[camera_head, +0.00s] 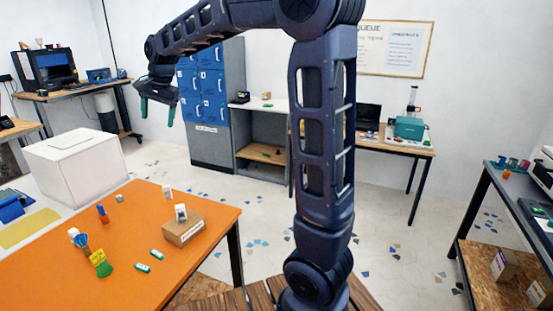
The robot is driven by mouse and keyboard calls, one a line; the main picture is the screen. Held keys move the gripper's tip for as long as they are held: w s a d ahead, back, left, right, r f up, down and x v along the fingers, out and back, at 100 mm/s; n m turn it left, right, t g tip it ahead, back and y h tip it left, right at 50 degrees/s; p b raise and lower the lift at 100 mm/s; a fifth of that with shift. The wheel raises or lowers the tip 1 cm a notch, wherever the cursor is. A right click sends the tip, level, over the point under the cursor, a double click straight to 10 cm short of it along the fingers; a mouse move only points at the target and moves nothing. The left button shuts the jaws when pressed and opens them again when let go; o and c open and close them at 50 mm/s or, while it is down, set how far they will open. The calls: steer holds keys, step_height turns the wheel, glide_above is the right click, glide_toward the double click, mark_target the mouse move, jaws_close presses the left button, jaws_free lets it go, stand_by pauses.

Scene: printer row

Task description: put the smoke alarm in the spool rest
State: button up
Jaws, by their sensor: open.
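I cannot pick out the smoke alarm or the spool rest for certain at this size. On the orange table (60,285) a cardboard block (183,231) carries a small white and dark item (181,212). Another small white item (167,193) stands just behind it, and a small grey item (120,198) lies further left. My gripper (157,119) is at the upper left, its two green-tipped fingers apart and pointing down. It is empty and appears well above the orange table, touching nothing.
The orange table also holds a green and yellow item (100,263), an orange and blue item (102,214) and two green-white pieces (142,267). A white box (77,170) stands behind. A dark table (500,195) is at right; open floor (260,215) lies between.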

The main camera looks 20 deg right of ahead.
steer(key=s+d+n+t+h, duration=0.1)
steer(key=s+d, duration=0.5)
steer(key=d, duration=0.4)
steer(key=s+d+n, duration=0.2)
steer(key=s+d, duration=0.4)
steer(key=d, duration=0.4)
steer(key=s+d+f+n, duration=0.1)
steer(key=s+d+f, duration=0.3)
steer(key=s, duration=0.3)
steer(key=s+d+f+n+t+h, duration=0.1)
steer(key=s+d+f, duration=0.3)
steer(key=s+d, duration=0.2)
steer(key=shift+s+d+f+n+h, duration=0.3)
steer(key=shift+s+d+f+n, duration=0.1)
steer(key=shift+s, duration=0.8)
